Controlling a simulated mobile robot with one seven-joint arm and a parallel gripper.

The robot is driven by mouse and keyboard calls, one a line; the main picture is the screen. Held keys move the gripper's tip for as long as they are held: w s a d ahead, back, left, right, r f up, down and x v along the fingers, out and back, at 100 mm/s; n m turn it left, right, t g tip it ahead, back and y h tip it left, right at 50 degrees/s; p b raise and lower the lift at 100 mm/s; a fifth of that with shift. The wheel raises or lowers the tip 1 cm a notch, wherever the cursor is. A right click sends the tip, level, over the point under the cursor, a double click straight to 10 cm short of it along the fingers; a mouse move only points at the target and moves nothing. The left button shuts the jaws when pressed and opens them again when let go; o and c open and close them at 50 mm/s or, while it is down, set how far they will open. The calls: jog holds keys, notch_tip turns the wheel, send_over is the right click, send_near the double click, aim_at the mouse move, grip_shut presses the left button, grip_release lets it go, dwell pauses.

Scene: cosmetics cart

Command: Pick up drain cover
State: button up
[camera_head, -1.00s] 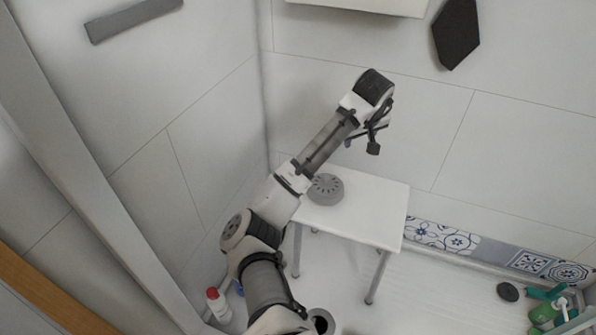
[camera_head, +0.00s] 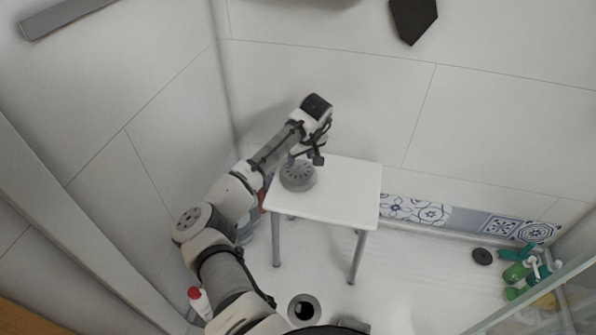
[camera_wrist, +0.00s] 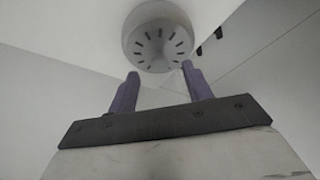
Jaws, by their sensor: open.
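A grey round piece with dark radial slots, which looks like the drain cover (camera_head: 297,178), sits on the white stool (camera_head: 345,195) near its left back corner. In the wrist view the drain cover (camera_wrist: 158,38) shows beyond the fingertips, roughly centred between them. My gripper (camera_wrist: 160,70) is open and empty, with two purple fingers apart. In the head view my gripper (camera_head: 294,160) is close above the drain cover; its fingers are small and partly hidden by the wrist. I cannot tell whether they touch it.
A round dark drain hole (camera_head: 304,309) is in the floor in front of the stool. A dark disc (camera_head: 482,256) lies on the floor at right, near green bottles (camera_head: 517,272). A red-capped white bottle (camera_head: 199,301) stands at left. White walls stand close behind and left of the stool.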

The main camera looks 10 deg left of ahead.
aim_at(299, 164)
jog(key=shift+x, duration=1.5)
grip_shut()
jog(key=shift+r, duration=0.15)
